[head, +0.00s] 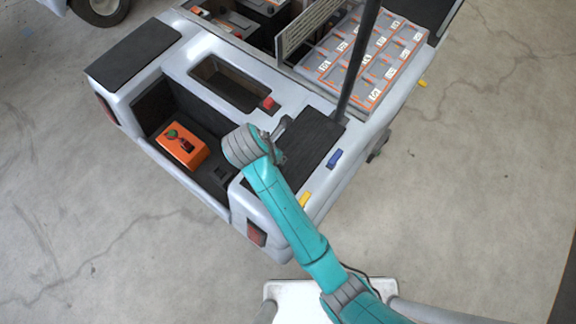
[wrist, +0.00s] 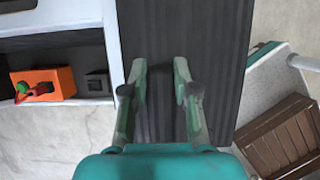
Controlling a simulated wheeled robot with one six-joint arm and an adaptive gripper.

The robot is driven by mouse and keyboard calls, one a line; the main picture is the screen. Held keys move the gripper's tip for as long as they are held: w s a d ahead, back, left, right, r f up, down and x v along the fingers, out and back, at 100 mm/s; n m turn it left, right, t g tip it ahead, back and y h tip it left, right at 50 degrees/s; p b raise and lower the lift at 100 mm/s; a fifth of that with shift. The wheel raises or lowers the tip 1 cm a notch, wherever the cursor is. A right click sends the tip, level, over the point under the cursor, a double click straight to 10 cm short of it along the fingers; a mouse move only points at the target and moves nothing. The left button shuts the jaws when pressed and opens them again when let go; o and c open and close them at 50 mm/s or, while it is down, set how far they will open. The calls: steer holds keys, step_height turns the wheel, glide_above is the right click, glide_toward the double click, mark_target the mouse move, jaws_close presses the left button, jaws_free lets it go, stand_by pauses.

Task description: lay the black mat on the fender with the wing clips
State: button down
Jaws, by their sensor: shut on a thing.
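A ribbed black mat (head: 303,140) lies over the near right fender of the pale cart (head: 285,240). In the wrist view the mat (wrist: 215,35) runs beneath my fingers from top to bottom. My gripper (wrist: 162,70) is shut on the black mat, with a dark part of it between the fingers. In the head view my wrist hides most of the grip. A blue clip (head: 334,158) and a yellow clip (head: 305,199) show on the fender's outer side. I cannot tell whether either holds the mat.
Another black mat (head: 135,53) covers the left fender. An orange box (head: 181,146) with a green and red top sits in the cart's rear bay. A dark post (head: 358,65) rises beside the battery rack (head: 372,62). A brown slatted crate (wrist: 280,140) stands right of the mat.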

step_height(320, 180, down, 9)
steer(key=c, duration=0.9)
jaws_free()
steer(key=shift+r, duration=0.1)
steer(key=v, duration=1.2)
